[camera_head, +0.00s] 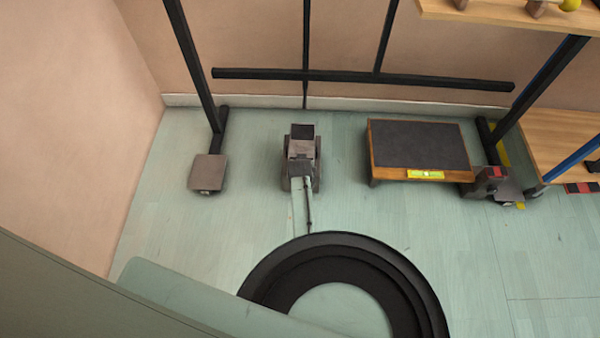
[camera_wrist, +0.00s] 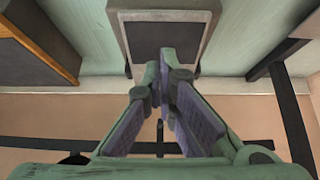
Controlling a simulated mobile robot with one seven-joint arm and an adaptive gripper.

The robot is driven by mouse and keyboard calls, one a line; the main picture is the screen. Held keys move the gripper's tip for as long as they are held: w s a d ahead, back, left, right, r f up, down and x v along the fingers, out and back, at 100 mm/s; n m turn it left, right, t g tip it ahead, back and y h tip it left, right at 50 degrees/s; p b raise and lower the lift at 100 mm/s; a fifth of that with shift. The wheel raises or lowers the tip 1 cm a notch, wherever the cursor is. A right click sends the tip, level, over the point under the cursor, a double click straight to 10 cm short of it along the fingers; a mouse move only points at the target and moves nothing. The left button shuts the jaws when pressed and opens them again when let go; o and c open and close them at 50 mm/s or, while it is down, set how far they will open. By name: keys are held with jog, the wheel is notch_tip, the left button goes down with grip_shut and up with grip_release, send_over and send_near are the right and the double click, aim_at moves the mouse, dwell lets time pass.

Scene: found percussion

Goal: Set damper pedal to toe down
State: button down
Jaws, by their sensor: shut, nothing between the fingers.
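I cannot tell whether the tips touch the pad. The pedal's tilt is not clear, and my own arm covers part of its near side in the head view.
A low wooden platform (camera_head: 418,145) with a dark top stands right of the pedal. A black frame (camera_head: 350,77) runs behind it along the wall, with a grey foot plate (camera_head: 208,172) at left. Shelves stand at the right. Floor between pedal and left plate is clear.

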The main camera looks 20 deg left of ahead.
jog(key=s+d+r, duration=0.2)
jog(key=s+r, duration=0.4)
jog(key=s, duration=0.2)
jog(key=shift+r, duration=0.2)
